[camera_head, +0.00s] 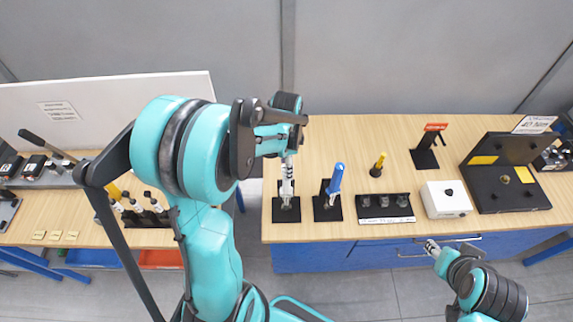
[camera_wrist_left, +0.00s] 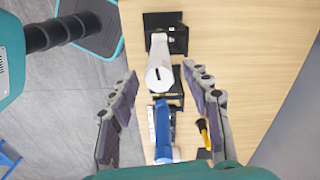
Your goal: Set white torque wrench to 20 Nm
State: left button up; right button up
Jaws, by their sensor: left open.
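The white torque wrench (camera_head: 287,180) stands upright on a black base (camera_head: 286,213) at the left end of the right-hand bench. In the left wrist view the white wrench (camera_wrist_left: 159,68) is seen from above, its top between and slightly beyond the fingertips. My left gripper (camera_head: 283,137) is open above the wrench and hides its top in the head view. In the left wrist view the left gripper (camera_wrist_left: 161,82) has its fingers spread on either side, not visibly touching the wrench. My right gripper (camera_head: 432,247) is low in front of the bench; its jaws are too small to judge.
A blue-handled tool (camera_head: 335,180) stands close right of the white wrench. A yellow-handled tool (camera_head: 378,165), a black socket rack (camera_head: 385,208), a white box (camera_head: 446,199) and a black case (camera_head: 504,173) follow rightward. My left arm hides part of the left bench.

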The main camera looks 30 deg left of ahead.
pick_arm(q)
grip_shut()
jog(key=shift+n, duration=0.3)
jog(key=n+b, duration=0.1)
jog(key=n, duration=0.1)
jog(key=shift+f+n+b, duration=0.1)
jog(key=shift+n+b, duration=0.2)
jog(key=shift+b, duration=0.1)
jog(key=n+b, duration=0.1)
jog(key=n, duration=0.2)
jog(key=shift+n, duration=0.3)
dwell(0.9)
grip_release()
